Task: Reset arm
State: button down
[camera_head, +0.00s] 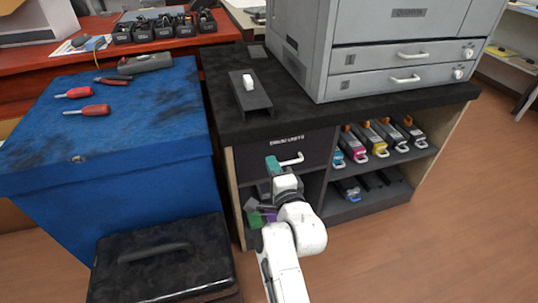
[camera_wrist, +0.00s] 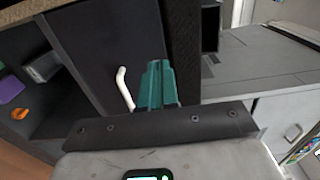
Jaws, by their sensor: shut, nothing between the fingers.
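My gripper (camera_head: 273,164) is raised in front of the dark cabinet, close to the drawer (camera_head: 262,155) with the white handle (camera_head: 292,160). In the wrist view its teal fingers (camera_wrist: 157,82) are together and empty. The drawer front (camera_wrist: 100,40) and its white handle (camera_wrist: 125,88) show just left of the fingers. The arm is stretched forward from the bottom of the head view. Whether the fingertips touch the cabinet cannot be told.
A grey printer (camera_head: 390,50) stands on the black cabinet top (camera_head: 222,95). Toner cartridges (camera_head: 380,140) fill the open shelf at right. A blue-covered table (camera_head: 150,120) with tools and a black case (camera_head: 160,265) are at left. The floor (camera_head: 440,250) at right is clear.

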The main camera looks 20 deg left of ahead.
jog(key=p+v, duration=0.2)
jog(key=v, duration=0.5)
jog(key=shift+p, duration=0.35)
jog(key=shift+f, duration=0.1)
jog(key=s+d+f+n+g+h, duration=0.2)
jog(key=s+d+f, duration=0.15)
jog(key=d, duration=0.35)
jog(key=s+d+f+n+g+h, duration=0.2)
jog(key=d+f, duration=0.2)
jog(key=d, duration=0.4)
jog(key=s+d+f+n+g+h, duration=0.1)
jog(key=s+d+f+n+h, duration=0.15)
jog(key=d, duration=0.45)
jog(key=s+d+f+n+g+h, duration=0.1)
jog(key=s+d+g, duration=0.3)
jog(key=s, duration=0.5)
jog(key=s+d+f+n+g+h, duration=0.1)
jog(key=s+d+n+g, duration=0.1)
jog(key=s+d, duration=0.55)
jog(key=s+d+f+n+g+h, duration=0.15)
jog(key=s+d, duration=0.25)
jog(key=s, duration=0.6)
notch_tip(320, 180, up, 25)
jog(key=s+g+p, duration=0.1)
jog(key=p, duration=2.3)
jog(key=shift+s+d+r+p, duration=0.2)
jog(key=shift+s+p, duration=0.1)
jog(key=shift+p, duration=0.1)
